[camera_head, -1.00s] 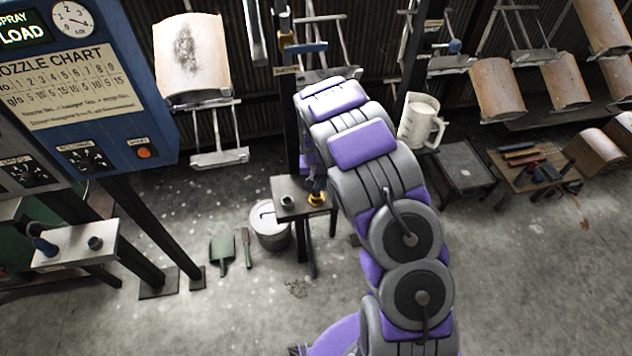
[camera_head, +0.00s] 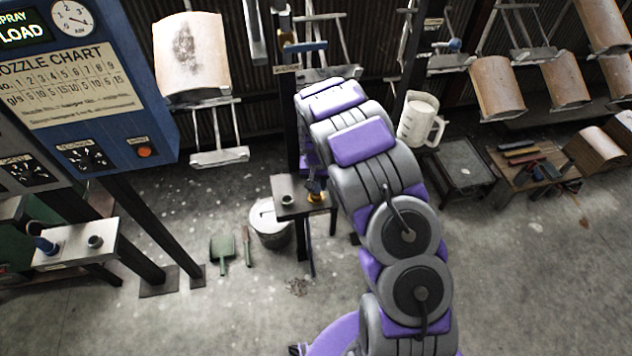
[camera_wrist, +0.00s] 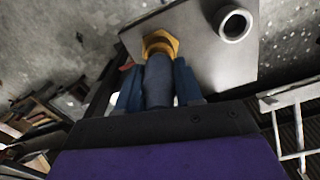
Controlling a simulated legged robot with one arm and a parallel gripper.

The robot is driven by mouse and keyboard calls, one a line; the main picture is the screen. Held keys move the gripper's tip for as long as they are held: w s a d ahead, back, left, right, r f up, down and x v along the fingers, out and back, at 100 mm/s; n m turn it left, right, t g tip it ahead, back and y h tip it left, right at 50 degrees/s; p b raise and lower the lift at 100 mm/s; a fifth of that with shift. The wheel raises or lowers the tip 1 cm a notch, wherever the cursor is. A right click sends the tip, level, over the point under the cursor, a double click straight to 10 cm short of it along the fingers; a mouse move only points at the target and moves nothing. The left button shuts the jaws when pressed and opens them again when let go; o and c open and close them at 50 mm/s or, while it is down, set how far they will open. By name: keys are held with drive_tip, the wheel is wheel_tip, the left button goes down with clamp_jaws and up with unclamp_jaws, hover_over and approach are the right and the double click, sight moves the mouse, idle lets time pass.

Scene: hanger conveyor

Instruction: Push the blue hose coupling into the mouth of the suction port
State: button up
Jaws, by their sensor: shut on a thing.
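In the wrist view my gripper (camera_wrist: 158,92) is shut on a blue-grey cylinder, the blue hose coupling (camera_wrist: 158,74), with one blue finger on each side. A yellow hexagonal collar (camera_wrist: 160,42) sits at its far end, over or against a grey plate; I cannot tell whether it touches. A round, open grey ring (camera_wrist: 235,22) stands on the plate beside it, apart from the coupling; it looks like a port mouth. In the head view the small stand (camera_head: 296,210) carries this ring (camera_head: 287,200), and the yellow collar (camera_head: 315,197) shows at its right. My arm hides most of the gripper.
A bucket (camera_head: 268,224), dustpan (camera_head: 222,247) and brush stand on the floor left of the stand. A blue control cabinet (camera_head: 140,100) and a shelf (camera_head: 75,256) are at the left. A white jug (camera_head: 420,119) and tool table (camera_head: 525,172) are at the right.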

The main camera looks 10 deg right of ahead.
drive_tip(key=shift+f, duration=1.3)
idle(1.7)
drive_tip(key=o, duration=0.7)
drive_tip(key=shift+o, duration=0.2)
drive_tip(key=o, duration=0.6)
drive_tip(key=shift+c, duration=0.2)
wheel_tip(320, 180, up, 16)
drive_tip(key=shift+r+p, duration=0.1)
drive_tip(key=shift+p, duration=1.15)
drive_tip(key=shift+r, duration=0.55)
drive_tip(key=shift+s, duration=0.1)
